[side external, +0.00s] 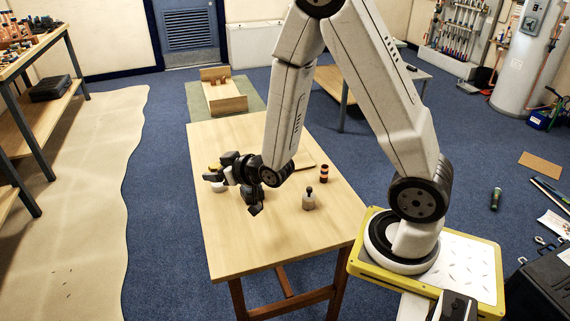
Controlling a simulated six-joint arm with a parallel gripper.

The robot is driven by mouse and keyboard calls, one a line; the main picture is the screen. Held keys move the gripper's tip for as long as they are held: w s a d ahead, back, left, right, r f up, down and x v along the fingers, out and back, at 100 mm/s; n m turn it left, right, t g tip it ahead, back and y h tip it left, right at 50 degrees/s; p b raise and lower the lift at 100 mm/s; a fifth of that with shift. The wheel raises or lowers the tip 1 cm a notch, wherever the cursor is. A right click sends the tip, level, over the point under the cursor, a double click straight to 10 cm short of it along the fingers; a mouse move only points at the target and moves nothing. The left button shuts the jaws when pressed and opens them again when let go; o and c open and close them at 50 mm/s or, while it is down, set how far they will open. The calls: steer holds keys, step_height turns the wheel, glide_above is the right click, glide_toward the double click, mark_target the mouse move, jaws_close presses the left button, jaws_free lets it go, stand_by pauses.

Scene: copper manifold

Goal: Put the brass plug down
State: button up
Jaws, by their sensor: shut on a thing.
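My gripper (212,176) is over the far left part of the wooden table (240,255), with its dark fingers pointing left. A small yellow, brass-coloured piece (214,168) shows at the fingertips and appears to be the brass plug. The gripper is shut on it. Most of the plug is hidden by the fingers, and I cannot tell whether it touches anything below. A small white round thing (217,188) lies on the table just below the fingertips.
A grey bottle with a dark top (309,201) and a dark, orange-banded cylinder (323,174) stand right of the gripper. A flat wooden board (305,166) lies partly behind my arm. The front of the table is clear.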

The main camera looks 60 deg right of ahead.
steer(key=s+d+f+m+h, duration=0.3)
steer(key=s+d+f, duration=0.3)
steer(key=d+f, duration=0.15)
steer(key=m+g+h, duration=0.2)
steer(key=h, duration=0.1)
glide_above(295, 232)
step_height(295, 232, down, 6)
steer(key=shift+f, duration=0.2)
steer(key=shift+f, duration=2.95)
steer(key=shift+f, duration=0.1)
steer(key=shift+f, duration=1.75)
steer(key=shift+f, duration=0.1)
